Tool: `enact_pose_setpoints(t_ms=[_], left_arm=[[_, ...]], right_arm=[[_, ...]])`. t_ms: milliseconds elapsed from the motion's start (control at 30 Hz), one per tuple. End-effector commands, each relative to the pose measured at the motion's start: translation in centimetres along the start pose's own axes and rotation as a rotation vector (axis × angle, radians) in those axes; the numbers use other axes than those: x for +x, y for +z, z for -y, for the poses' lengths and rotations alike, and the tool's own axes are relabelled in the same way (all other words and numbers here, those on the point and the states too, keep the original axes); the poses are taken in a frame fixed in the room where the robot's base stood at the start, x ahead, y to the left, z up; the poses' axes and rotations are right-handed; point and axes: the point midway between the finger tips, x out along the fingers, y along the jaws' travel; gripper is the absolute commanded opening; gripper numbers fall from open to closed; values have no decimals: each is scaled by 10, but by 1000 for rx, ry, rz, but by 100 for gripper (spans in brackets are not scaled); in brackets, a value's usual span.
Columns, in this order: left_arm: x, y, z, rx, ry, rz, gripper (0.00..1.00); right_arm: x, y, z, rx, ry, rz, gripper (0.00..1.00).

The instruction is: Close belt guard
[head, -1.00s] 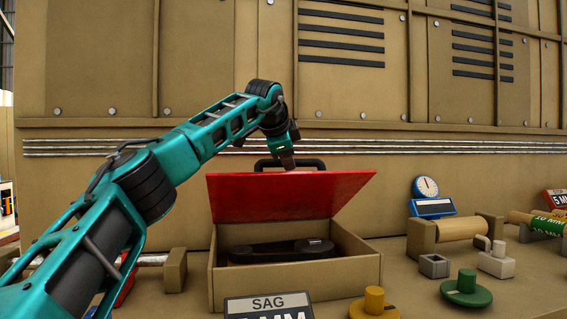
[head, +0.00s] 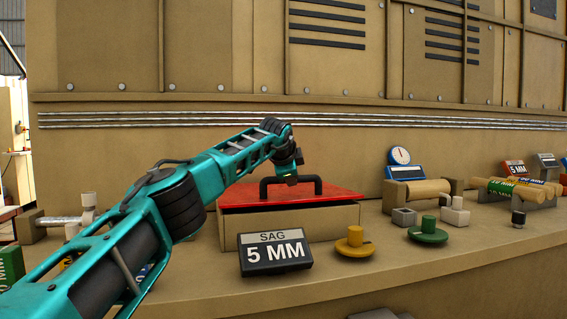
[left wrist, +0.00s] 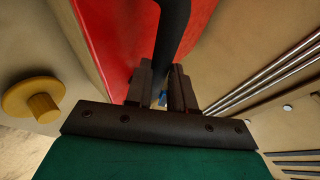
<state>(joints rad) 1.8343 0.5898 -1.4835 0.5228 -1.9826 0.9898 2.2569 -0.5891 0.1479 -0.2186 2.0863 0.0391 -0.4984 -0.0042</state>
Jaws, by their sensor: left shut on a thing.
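The belt guard is a tan box (head: 300,227) with a red lid (head: 335,191) and a black bar handle (head: 312,180) on top. The lid lies down over the box, almost level, and hides the belt inside. I cannot tell whether it rests fully on the rim. My left gripper (head: 291,181) is at the handle, above the lid. In the left wrist view the left gripper (left wrist: 162,82) has its dark fingers shut on the black handle (left wrist: 173,30), with the red lid (left wrist: 115,40) beside it. My right gripper is out of view.
A "SAG 5 MM" sign (head: 275,252) stands in front of the box. A yellow knob (head: 355,243) and a green knob (head: 428,231) sit to its right. A roller (head: 428,189) and a dial gauge (head: 401,157) stand farther right. A tan machine wall (head: 200,140) rises behind.

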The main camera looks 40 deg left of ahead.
Motion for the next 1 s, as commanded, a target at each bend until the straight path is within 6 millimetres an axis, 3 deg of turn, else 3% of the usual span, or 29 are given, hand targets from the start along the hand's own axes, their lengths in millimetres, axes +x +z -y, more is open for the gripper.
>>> enact_pose_setpoints(t_ms=[100, 267, 300, 533, 1000], left_arm=[[13, 0, -11, -3, 5, 2, 0], [12, 0, -9, -2, 4, 1, 0], [12, 0, -8, -2, 3, 2, 26], [11, 0, -8, -2, 2, 1, 48], [1, 0, -8, -1, 0, -3, 48]], right_arm=[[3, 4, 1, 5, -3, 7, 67], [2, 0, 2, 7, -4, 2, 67], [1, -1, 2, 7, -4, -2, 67], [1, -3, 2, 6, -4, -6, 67], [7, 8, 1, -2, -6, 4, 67]])
